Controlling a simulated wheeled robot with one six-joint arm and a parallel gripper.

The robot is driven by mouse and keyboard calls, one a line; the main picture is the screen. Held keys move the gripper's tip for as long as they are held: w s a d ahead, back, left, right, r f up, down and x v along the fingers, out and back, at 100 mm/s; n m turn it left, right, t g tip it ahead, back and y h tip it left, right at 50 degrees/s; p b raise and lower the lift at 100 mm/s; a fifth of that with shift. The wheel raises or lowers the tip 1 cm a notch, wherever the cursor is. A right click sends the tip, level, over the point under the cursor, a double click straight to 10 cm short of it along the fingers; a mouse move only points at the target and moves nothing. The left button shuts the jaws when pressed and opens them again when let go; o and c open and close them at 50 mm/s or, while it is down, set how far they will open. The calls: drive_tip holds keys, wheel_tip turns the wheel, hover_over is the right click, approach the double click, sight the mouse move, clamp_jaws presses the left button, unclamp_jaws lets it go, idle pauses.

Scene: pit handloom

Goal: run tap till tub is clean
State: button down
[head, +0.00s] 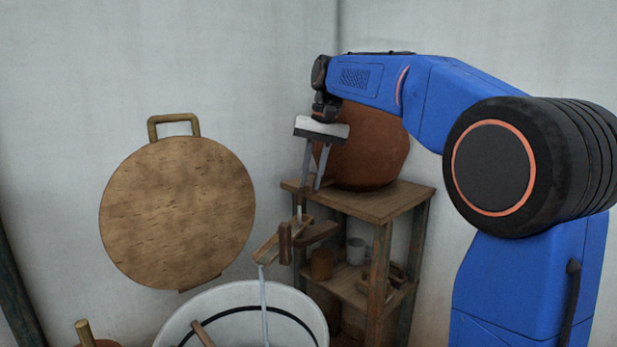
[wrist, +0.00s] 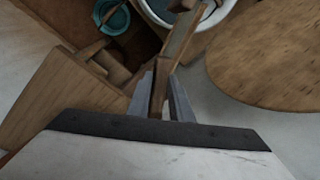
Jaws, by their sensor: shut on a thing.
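My gripper (head: 308,192) points down in front of the wooden stand and is shut on the tap's wooden handle, which shows between the fingers in the wrist view (wrist: 159,92). The wooden tap spout (head: 268,250) reaches out over the tub. A thin pale stream of water (head: 264,292) falls from the spout into the tub. The white tub (head: 172,335) stands below, cut off by the bottom edge. A dark curved line runs around its inner wall. A wooden stick (head: 203,334) leans in it. The tub bottom is hidden in the head view.
A large clay pot (head: 365,150) stands on the wooden stand (head: 400,200), with cups on its lower shelf. A round wooden board (head: 178,212) is at the wall on the left. A teal basin (wrist: 113,17) shows in the wrist view. The air left of my gripper is free.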

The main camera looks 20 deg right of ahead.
drive_tip(key=shift+d+n+g, duration=0.2)
drive_tip(key=shift+d+n, duration=0.5)
drive_tip(key=shift+n, duration=0.45)
drive_tip(key=shift+d+n+g, duration=0.2)
drive_tip(key=shift+d+n, duration=0.45)
drive_tip(key=shift+n, duration=0.55)
drive_tip(key=shift+d+n+g, duration=0.2)
drive_tip(key=shift+d+n, duration=0.5)
drive_tip(key=shift+n, duration=0.45)
drive_tip(key=c, duration=1.6)
unclamp_jaws()
drive_tip(key=shift+r, duration=0.1)
drive_tip(key=shift+w+d+r, duration=0.1)
drive_tip(key=shift+d+r, duration=0.15)
drive_tip(key=shift+r, duration=0.95)
drive_tip(key=shift+w+d+r, duration=0.1)
drive_tip(key=shift+d+r, duration=0.15)
drive_tip(key=shift+r, duration=0.95)
drive_tip(key=shift+d+r, duration=0.25)
drive_tip(key=shift+r, duration=0.95)
